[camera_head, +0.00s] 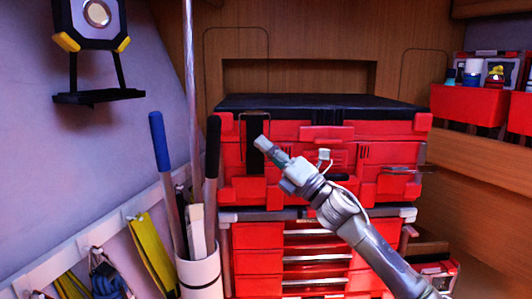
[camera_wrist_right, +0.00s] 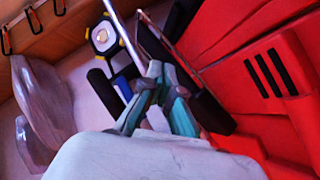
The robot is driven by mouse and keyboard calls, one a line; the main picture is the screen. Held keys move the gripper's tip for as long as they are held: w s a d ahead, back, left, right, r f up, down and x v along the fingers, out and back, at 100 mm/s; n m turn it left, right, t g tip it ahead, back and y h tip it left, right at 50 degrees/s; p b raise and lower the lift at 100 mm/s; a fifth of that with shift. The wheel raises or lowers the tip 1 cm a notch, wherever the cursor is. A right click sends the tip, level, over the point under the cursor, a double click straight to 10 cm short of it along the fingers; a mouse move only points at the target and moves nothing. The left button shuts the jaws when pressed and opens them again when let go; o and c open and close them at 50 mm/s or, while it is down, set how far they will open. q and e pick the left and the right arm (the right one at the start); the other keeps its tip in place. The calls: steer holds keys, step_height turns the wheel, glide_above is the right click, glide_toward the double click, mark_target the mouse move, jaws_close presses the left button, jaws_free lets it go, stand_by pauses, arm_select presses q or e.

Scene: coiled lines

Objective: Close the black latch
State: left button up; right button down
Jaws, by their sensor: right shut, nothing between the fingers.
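The black latch (camera_head: 254,161) is a dark upright plate on the left front of the red toolbox (camera_head: 291,131), with a thin wire loop at its top. In the right wrist view, the latch (camera_wrist_right: 207,108) is a long dark plate beside the fingers, seeming to stand out from the red front. My right gripper (camera_head: 263,142) is shut and empty, its tip overlapping the latch in the head view. Its fingers also show together in the wrist view (camera_wrist_right: 160,72). I cannot tell whether they touch the latch. My left gripper is not in view.
A red drawer cabinet (camera_head: 258,262) stands under the toolbox. Left of it, a white bin (camera_head: 200,276) holds long-handled tools, with a pole (camera_head: 190,80) rising close to the latch. A work lamp (camera_head: 93,22) hangs on the left wall. Red bins (camera_head: 468,104) sit at right.

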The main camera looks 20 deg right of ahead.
step_height(320, 180, up, 10)
stand_by(0.6)
steer(key=shift+f, duration=0.1)
